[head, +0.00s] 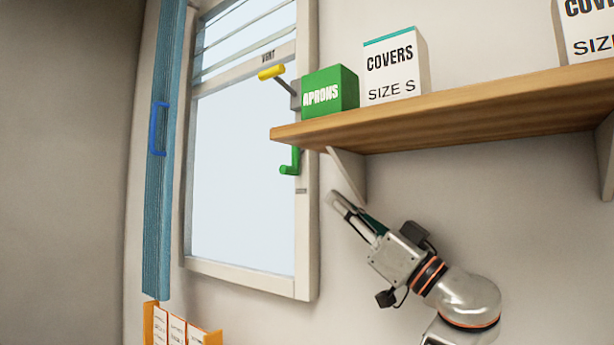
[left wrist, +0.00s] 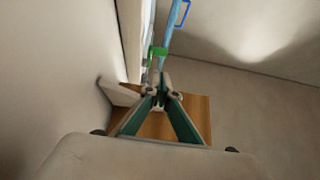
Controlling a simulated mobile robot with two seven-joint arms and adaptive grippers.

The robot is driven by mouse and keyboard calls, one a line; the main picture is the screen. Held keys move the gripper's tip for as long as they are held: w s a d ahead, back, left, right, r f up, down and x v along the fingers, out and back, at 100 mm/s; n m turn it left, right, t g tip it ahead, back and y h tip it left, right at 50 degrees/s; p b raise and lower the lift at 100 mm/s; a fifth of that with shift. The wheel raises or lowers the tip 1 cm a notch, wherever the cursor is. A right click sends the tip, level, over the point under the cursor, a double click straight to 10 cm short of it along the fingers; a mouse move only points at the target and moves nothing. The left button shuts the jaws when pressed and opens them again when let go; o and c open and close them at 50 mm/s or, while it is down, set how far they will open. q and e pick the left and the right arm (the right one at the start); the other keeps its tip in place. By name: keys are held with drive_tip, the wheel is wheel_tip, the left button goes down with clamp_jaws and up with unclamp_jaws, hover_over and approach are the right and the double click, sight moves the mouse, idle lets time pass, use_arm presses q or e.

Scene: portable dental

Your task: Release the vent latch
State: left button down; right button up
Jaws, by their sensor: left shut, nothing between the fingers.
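The vent latch has a yellow handle (head: 271,72) on an arm at the window frame's right side, beside a "VENT" label. A green handle (head: 290,163) is lower on the same frame, just under the shelf's left end; it also shows in the left wrist view (left wrist: 157,52), beyond my fingertips. My left gripper (head: 334,198) is below the shelf, right of the window frame, pointing up and left. It is shut and empty, apart from both handles, and its fingers also show in the left wrist view (left wrist: 161,92). The yellow handle cannot be made out there. My right gripper is not in view.
A wooden shelf (head: 470,112) with a bracket (head: 346,172) sits above my gripper. It holds a green aprons box (head: 330,92) and white covers boxes (head: 395,68). A blue folded curtain or blind (head: 158,220) hangs left of the window; an orange holder (head: 149,322) is below.

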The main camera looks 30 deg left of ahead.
sight(292, 170)
use_arm(q)
drive_tip(key=p+x, duration=0.2)
drive_tip(key=x, duration=0.7)
drive_tip(key=shift+d, duration=0.1)
drive_tip(key=shift+a+r+p, duration=0.25)
drive_tip(key=shift+a+p, duration=0.1)
drive_tip(key=shift+a, duration=0.05)
drive_tip(key=shift+w+a, duration=0.1)
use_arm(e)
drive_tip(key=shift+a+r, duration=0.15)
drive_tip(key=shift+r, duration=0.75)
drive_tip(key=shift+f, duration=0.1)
use_arm(q)
drive_tip(key=shift+f+b, duration=0.2)
drive_tip(key=shift+b, duration=0.15)
drive_tip(key=shift+a, duration=0.15)
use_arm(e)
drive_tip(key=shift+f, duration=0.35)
use_arm(q)
drive_tip(key=shift+a+f+b, duration=0.15)
drive_tip(key=shift+a+b, duration=0.05)
drive_tip(key=shift+b, duration=0.45)
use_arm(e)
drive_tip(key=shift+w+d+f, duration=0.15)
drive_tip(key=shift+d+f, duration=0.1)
